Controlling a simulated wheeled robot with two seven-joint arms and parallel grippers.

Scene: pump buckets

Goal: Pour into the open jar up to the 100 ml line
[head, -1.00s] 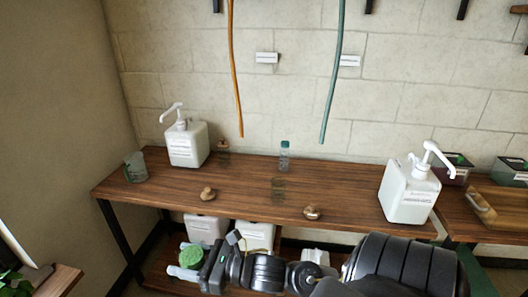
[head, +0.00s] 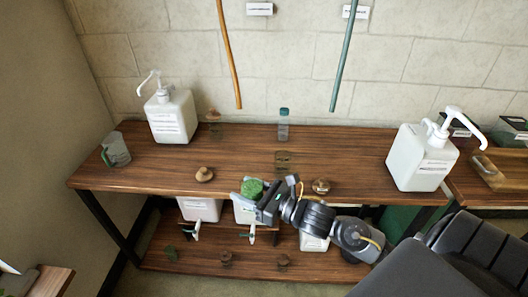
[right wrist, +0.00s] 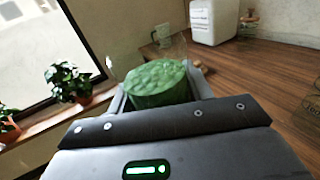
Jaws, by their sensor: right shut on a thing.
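My right gripper (head: 254,197) is shut on a clear container with green, bumpy contents (head: 252,187), in front of the bench's front edge in the head view. In the right wrist view the green contents (right wrist: 160,82) show between the fingers, with a clear rim behind; I cannot read any marks. An open clear jar (head: 284,161) stands mid-bench, behind and right of the gripper, apart from it. Its line cannot be made out. A corked jar (head: 214,124) and a teal-capped bottle (head: 284,124) stand farther back. My left gripper is not in view.
White pump buckets stand on the bench (head: 90,183) at left (head: 173,117) and right (head: 420,158). A clear jug (head: 116,151) is at the left end. Wooden lids (head: 204,174) (head: 320,186) lie near the front edge. Hoses (head: 229,55) (head: 344,55) hang above. More containers occupy the lower shelf (head: 200,262).

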